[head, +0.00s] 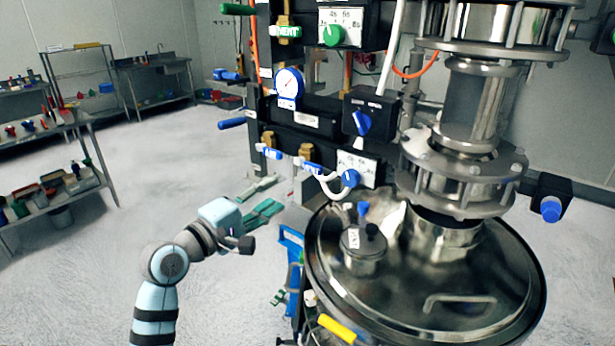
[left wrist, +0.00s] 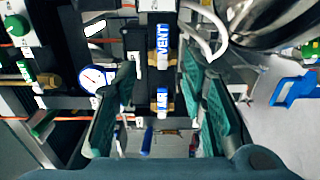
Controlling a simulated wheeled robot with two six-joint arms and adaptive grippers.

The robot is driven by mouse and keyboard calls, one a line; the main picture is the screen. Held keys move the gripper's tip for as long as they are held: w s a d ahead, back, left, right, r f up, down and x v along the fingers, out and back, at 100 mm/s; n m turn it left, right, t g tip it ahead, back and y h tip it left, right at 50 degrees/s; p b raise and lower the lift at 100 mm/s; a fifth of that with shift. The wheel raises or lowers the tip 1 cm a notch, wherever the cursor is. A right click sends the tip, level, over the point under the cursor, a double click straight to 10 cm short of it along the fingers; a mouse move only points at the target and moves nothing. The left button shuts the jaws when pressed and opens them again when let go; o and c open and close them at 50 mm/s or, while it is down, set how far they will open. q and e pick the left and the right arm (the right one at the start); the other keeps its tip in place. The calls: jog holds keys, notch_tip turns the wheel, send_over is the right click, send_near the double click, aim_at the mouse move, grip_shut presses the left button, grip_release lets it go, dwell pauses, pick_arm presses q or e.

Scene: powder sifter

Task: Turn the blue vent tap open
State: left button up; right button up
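The blue vent tap (left wrist: 163,45), with a white VENT label on its blue handle and a brass body, is at the top middle of the left wrist view. In the head view it appears to be the right one of two blue-handled taps (head: 308,165) on the black panel. The blue AIR tap (left wrist: 162,102) sits below it in the wrist view; in the head view it is on the left (head: 268,152). My left gripper (head: 277,192) is open and empty, below and in front of the taps. Its green fingers (left wrist: 163,75) lie either side of the taps, apparently not touching. My right gripper is out of view.
A gauge (head: 288,83), a blue knob (head: 362,123) and a white hose (head: 331,186) are close to the taps. A steel vessel lid (head: 455,303) is at the lower right. Open floor (head: 150,200) and shelving lie to the left.

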aim_at(312, 170)
pick_arm(q)
jog(key=x, duration=1.3)
jog(key=shift+w+d+f, duration=0.2)
jog(key=shift+w+f, duration=0.05)
jog(key=shift+w, duration=0.1)
grip_shut()
